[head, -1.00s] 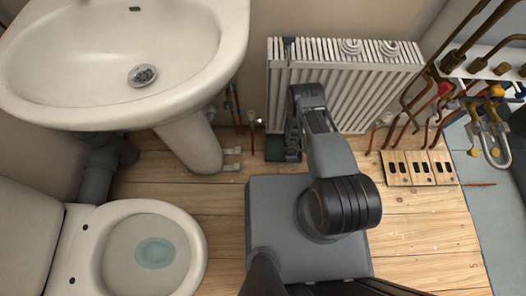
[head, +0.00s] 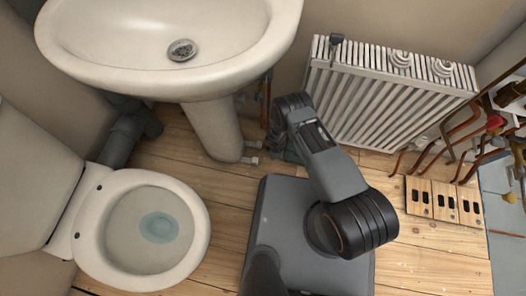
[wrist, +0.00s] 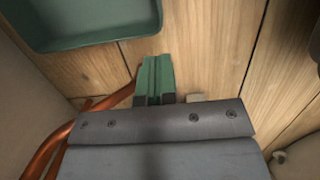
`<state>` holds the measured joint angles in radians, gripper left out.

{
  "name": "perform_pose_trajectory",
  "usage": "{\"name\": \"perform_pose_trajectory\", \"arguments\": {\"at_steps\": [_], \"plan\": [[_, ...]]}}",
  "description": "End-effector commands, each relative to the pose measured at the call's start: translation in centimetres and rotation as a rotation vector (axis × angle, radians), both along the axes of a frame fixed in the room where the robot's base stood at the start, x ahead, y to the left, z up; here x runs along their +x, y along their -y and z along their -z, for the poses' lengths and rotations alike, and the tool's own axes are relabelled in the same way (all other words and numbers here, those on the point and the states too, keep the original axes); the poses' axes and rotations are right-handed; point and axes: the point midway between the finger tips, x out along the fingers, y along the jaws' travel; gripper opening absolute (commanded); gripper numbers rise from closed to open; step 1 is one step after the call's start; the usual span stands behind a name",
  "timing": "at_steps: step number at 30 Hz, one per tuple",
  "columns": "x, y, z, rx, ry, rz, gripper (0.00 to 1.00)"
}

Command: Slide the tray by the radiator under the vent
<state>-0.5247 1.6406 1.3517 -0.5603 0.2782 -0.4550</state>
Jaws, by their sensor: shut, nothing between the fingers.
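The green tray (wrist: 90,22) lies on the wooden floor at the top left of the wrist view, with only part of it in frame. The white radiator (head: 385,95) stands against the wall. A dark fitting (head: 336,41) at its top left corner may be the vent. My gripper (wrist: 155,68) is shut and empty, its green fingers close to the floor. In the wrist view it is to the right of and below the tray, apart from it.
Copper pipes (wrist: 50,145) run close to my gripper's left in the wrist view. The basin pedestal (head: 213,130) and toilet (head: 140,230) stand to the left. Socket plates (head: 443,202) lie on the floor at right. Some floor in front of the radiator is clear.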

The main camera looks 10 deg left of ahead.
Motion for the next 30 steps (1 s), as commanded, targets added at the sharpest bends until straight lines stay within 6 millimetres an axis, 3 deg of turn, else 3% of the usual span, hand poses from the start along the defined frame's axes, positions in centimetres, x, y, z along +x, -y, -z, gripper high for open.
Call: {"name": "perform_pose_trajectory", "arguments": {"at_steps": [6, 12, 18, 28, 30], "plan": [[0.2, -4.5, 0.1, -0.001, 0.001, -0.002, 0.0], [0.3, -7.0, 0.1, -0.001, 0.0, 0.001, 0.0], [0.3, -8.1, 0.0, -0.001, -0.001, 0.002, 0.0], [0.3, -8.3, 0.0, -0.001, -0.002, 0.003, 0.0], [0.3, -8.3, 0.0, -0.001, -0.002, 0.003, 0.07]]}}
